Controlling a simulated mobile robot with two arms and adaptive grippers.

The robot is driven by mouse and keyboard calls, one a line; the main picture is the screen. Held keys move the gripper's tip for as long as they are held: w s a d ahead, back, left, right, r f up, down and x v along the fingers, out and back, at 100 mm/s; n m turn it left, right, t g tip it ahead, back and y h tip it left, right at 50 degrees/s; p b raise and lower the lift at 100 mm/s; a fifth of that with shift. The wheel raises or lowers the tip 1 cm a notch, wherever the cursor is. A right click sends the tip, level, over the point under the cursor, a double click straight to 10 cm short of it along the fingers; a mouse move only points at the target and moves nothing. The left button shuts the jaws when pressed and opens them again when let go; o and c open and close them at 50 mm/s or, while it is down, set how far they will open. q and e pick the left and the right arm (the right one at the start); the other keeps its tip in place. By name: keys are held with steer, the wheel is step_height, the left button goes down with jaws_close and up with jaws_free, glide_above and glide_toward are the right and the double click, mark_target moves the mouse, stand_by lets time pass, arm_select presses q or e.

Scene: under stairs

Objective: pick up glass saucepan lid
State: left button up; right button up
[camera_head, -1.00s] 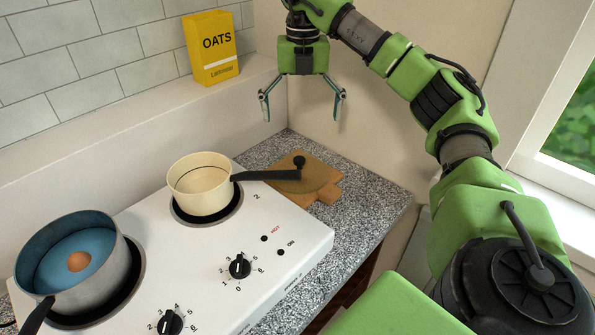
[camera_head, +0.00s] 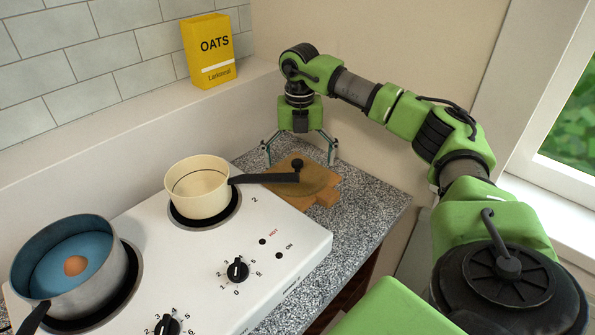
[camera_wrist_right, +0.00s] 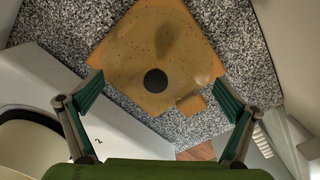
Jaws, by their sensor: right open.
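The glass saucepan lid (camera_head: 317,177) is see-through with a round black knob, and lies on a wooden board at the back of the counter. My left gripper is not in view.
A cream saucepan (camera_head: 199,190) stands on the rear burner, its black handle reaching over the board (camera_head: 325,198). A grey pot (camera_head: 112,284) with blue inside and an egg-like thing sits on the front burner. The oats box (camera_head: 210,52) stands on the ledge.

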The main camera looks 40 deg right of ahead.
steer(key=shift+f, duration=0.45)
steer(key=shift+c, duration=0.4)
steer(key=c, duration=1.9)
steer(key=shift+s+a, duration=0.15)
steer(key=shift+s, duration=0.1)
jaws_close()
